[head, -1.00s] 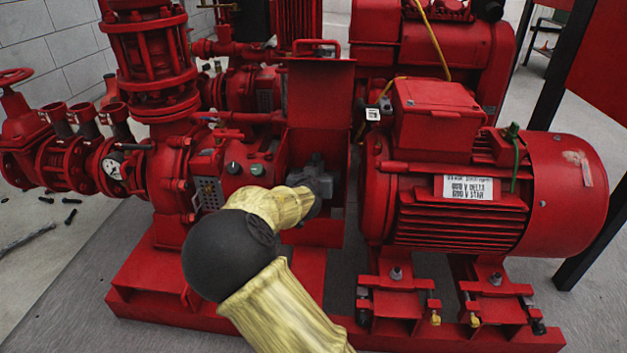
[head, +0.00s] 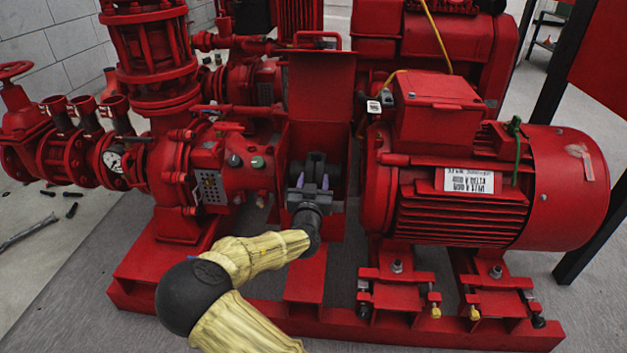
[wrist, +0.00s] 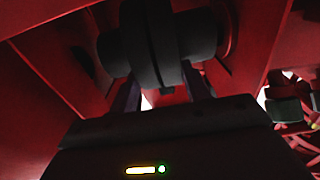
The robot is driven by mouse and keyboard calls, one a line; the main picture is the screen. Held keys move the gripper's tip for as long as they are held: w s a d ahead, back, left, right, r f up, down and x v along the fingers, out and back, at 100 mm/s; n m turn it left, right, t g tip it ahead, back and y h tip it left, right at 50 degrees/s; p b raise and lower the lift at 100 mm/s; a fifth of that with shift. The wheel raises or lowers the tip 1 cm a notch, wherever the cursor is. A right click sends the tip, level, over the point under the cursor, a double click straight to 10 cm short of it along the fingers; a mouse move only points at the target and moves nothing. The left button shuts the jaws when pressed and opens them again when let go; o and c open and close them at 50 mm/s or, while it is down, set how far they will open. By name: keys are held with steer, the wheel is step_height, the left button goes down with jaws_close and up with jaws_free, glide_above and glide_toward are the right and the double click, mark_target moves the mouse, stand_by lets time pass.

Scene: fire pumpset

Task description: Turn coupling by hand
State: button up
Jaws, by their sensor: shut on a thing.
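The coupling (head: 318,166) is a dark, round shaft joint inside the red open guard between the pump and the motor. My gripper (head: 311,182) reaches into the guard from the front and below. Its two fingers point up to the coupling's near underside. In the wrist view my gripper (wrist: 162,92) has its fingers at either side of the disc, shut on the coupling. The fingertip contact is in shadow and partly hidden.
The raised guard cover (head: 320,90) stands behind the coupling. The red pump casing (head: 172,165) is close on the left and the motor (head: 470,190) on the right. The red base frame (head: 290,318) runs below. Open floor lies in front.

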steer(key=shift+d+f, duration=0.1)
stand_by(0.4)
steer(key=o, duration=1)
steer(key=shift+s, duration=0.1)
steer(key=s+p, duration=0.9)
steer(key=s, duration=0.8)
steer(key=shift+a+f, duration=0.35)
steer(key=shift+f, duration=0.05)
steer(key=shift+s, duration=0.1)
